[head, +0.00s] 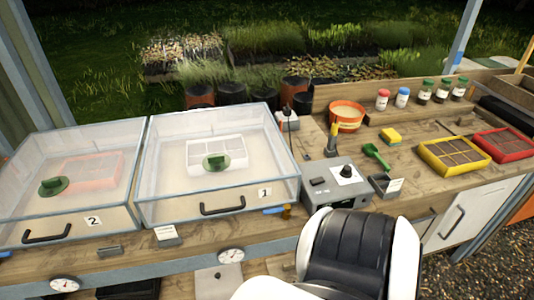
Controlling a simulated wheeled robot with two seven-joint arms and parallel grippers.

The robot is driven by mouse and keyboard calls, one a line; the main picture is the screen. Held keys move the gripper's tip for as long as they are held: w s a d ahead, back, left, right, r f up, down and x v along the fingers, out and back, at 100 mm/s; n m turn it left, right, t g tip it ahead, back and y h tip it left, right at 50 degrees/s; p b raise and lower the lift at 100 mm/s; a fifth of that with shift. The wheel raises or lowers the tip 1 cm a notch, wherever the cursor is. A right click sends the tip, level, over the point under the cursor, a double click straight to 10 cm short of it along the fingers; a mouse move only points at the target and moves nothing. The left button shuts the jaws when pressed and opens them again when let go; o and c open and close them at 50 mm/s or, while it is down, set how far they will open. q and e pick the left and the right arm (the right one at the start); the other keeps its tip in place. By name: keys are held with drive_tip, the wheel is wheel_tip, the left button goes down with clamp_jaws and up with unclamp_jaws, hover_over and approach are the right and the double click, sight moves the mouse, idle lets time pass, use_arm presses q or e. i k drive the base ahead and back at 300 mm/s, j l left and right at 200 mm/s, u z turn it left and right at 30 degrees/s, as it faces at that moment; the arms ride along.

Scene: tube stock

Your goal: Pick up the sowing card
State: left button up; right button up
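Two small white cards show in the head view, and their print is too small to read. One card (165,231) stands in a dark holder on the bench's front strip, below the clear box numbered 1. The other card (395,184) is at a dark holder right of the grey control box. I cannot tell which is the sowing card. Neither gripper is in view; a white and black part of my own body fills the bottom centre.
Clear boxes numbered 1 (169,211) and 2 (18,232) cover the bench's left. A grey control box (322,199) stands mid-bench. Right are a green scoop (375,154), yellow tray (430,161), red tray (478,143), orange pot (346,119) and several jars.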

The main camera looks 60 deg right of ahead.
sight(395, 186)
drive_tip(key=z, duration=3.05)
